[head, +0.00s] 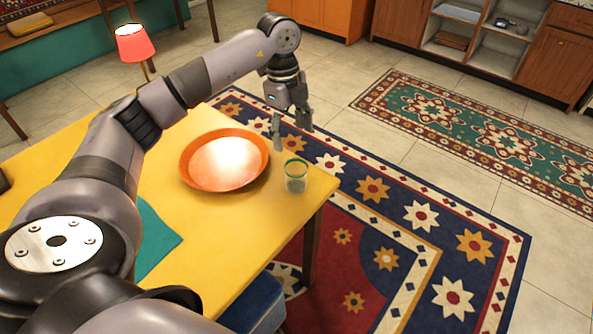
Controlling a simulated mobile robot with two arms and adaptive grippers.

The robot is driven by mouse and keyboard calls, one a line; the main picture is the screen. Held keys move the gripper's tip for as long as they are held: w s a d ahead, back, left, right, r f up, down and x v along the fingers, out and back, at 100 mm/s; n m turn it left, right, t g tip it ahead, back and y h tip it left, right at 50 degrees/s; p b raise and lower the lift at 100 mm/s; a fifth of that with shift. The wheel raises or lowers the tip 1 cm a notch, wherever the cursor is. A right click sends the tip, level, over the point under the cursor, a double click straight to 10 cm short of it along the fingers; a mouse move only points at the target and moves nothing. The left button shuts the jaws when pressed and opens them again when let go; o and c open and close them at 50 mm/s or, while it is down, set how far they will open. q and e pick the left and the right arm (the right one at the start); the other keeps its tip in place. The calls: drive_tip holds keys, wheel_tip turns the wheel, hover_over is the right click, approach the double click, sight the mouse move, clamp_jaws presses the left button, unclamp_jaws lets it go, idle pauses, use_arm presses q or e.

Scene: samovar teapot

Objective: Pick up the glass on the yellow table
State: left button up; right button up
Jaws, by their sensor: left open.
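The glass (296,178) is small and clear with a green rim. It stands upright near the right corner of the yellow table (215,240). My left gripper (290,132) points down above and just beyond the glass, near the table's far right edge. Its fingers are open and nothing shows between them; it looks apart from the glass. My right gripper is not in view.
A round orange tray (224,160) lies left of the glass, close to it. A green cloth (155,238) lies on the table further left. A blue seat (258,305) is by the near table edge. A red lamp (134,43) stands behind. The patterned rug right of the table is clear.

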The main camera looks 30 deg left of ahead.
use_arm(q)
hover_over(295, 166)
drive_tip(key=s, duration=0.2)
wheel_tip(295, 166, down, 6)
drive_tip(key=f, duration=0.2)
drive_tip(key=shift+w+d+f, duration=0.35)
drive_tip(key=shift+w+f, duration=0.05)
drive_tip(key=shift+d+f, duration=0.15)
drive_tip(key=shift+f, duration=0.35)
drive_tip(key=shift+s+f+p, duration=0.1)
drive_tip(key=shift+f+p, duration=0.2)
drive_tip(key=shift+p, duration=0.05)
wheel_tip(295, 166, down, 4)
drive_tip(key=shift+s+d+r, duration=0.15)
drive_tip(key=shift+r, duration=0.05)
drive_tip(key=shift+f, duration=0.5)
drive_tip(key=shift+c, duration=0.5)
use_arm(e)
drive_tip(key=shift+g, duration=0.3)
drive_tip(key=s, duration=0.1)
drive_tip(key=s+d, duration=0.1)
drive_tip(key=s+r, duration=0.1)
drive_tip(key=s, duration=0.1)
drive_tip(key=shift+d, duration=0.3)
